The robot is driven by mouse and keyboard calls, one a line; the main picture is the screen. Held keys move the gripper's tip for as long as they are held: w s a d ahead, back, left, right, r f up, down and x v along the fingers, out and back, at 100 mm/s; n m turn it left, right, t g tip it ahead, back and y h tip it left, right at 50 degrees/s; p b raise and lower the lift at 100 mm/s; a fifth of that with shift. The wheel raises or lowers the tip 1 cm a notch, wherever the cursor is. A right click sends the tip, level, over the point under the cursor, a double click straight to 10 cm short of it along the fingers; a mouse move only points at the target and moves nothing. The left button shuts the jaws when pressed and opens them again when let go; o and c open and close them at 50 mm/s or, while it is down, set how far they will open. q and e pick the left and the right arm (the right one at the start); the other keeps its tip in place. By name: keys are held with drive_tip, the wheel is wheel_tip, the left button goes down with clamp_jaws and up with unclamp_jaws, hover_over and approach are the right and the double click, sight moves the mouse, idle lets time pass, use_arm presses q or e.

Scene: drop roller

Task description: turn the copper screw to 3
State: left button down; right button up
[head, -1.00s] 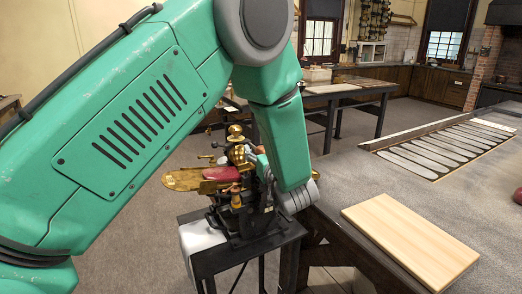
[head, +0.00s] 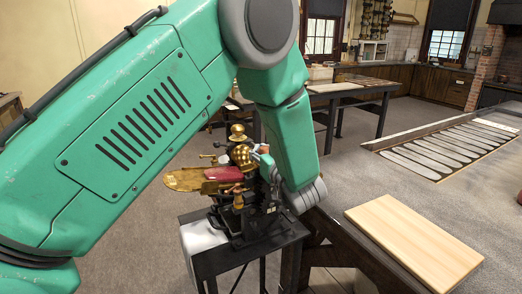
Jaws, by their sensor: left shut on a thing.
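A small dark machine (head: 248,222) with brass parts stands on a black stand. A brass plate (head: 184,180) with a red pad (head: 222,174) juts out to its left, and a brass knob (head: 237,131) tops it. A small copper-coloured piece (head: 264,148) shows at the machine's right side, by my left gripper (head: 266,162). The gripper is shut on what looks like the copper screw. Its fingertips are mostly hidden, and I cannot read any number or scale. My right gripper is not in view.
A grey bench (head: 480,215) fills the right, with a pale wooden board (head: 415,240) near its edge and a long slotted rack (head: 450,150) farther back. A dark table (head: 345,92) stands behind. Carpeted floor is open between them.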

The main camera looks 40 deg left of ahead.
use_arm(q)
drive_tip(key=g, duration=0.1)
drive_tip(key=n+g, duration=0.1)
drive_tip(key=n+g+y, duration=0.1)
drive_tip(key=shift+s+d+f, duration=0.2)
drive_tip(key=shift+s+f, duration=0.1)
drive_tip(key=shift+f, duration=0.05)
drive_tip(key=n+g, duration=0.1)
drive_tip(key=g, duration=0.1)
drive_tip(key=n+g+y, duration=0.1)
drive_tip(key=g, duration=0.1)
drive_tip(key=shift+s+a+n+g, duration=0.1)
drive_tip(key=shift+s+n+g, duration=0.2)
drive_tip(key=shift+s, duration=0.05)
drive_tip(key=n+g, duration=0.1)
drive_tip(key=g, duration=0.1)
drive_tip(key=n+g+b, duration=0.1)
drive_tip(key=n+g, duration=0.1)
drive_tip(key=shift+s+g, duration=0.3)
drive_tip(key=shift+s, duration=0.1)
drive_tip(key=shift+s+n+g+h+b, duration=0.2)
drive_tip(key=shift+n+g+h+b, duration=0.3)
drive_tip(key=shift+n+g, duration=0.55)
drive_tip(key=shift+r+g, duration=0.1)
drive_tip(key=shift+g, duration=0.35)
